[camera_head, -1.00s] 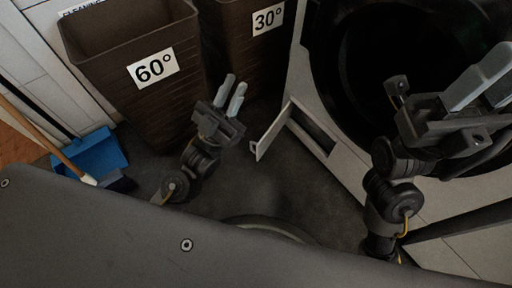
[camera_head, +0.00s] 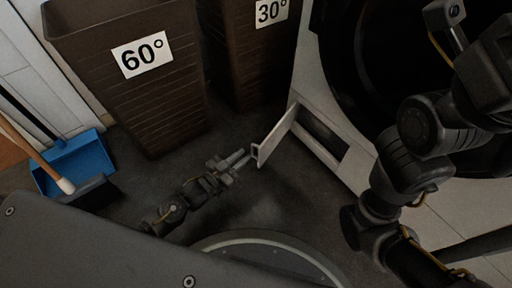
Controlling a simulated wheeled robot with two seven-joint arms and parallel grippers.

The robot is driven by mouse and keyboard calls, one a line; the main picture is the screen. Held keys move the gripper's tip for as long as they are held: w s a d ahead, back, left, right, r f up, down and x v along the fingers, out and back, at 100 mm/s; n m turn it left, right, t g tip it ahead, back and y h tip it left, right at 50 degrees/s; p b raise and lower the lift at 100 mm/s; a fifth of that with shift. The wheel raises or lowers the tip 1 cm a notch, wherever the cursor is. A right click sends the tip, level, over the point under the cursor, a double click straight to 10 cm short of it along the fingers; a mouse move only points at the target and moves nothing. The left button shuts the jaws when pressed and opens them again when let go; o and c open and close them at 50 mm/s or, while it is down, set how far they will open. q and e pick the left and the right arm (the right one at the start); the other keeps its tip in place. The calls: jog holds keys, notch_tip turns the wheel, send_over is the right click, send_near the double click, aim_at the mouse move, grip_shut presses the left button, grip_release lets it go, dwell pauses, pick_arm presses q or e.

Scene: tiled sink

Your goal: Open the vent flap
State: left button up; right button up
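The vent flap (camera_head: 276,131) is a pale panel at the lower front of the white washing machine (camera_head: 305,85). It stands swung outward, with a dark opening (camera_head: 322,135) behind it. My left gripper (camera_head: 243,159) is low over the floor, its fingertips right by the flap's free end. Its two fingers show apart with a narrow gap; whether they touch the flap I cannot tell. My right arm rises in front of the machine at the right, and its gripper fingers are out of the picture.
Brown laundry bins marked 60° (camera_head: 150,100) and 30° (camera_head: 252,60) stand behind my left gripper. A blue dustpan (camera_head: 82,160) and a brush (camera_head: 62,183) lie at the left.

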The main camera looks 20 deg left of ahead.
aim_at(273, 132)
pick_arm(q)
jog(key=b+x, duration=0.3)
jog(key=x, duration=0.4)
jog(key=shift+w+d, duration=0.15)
jog(key=shift+c, duration=0.3)
grip_shut()
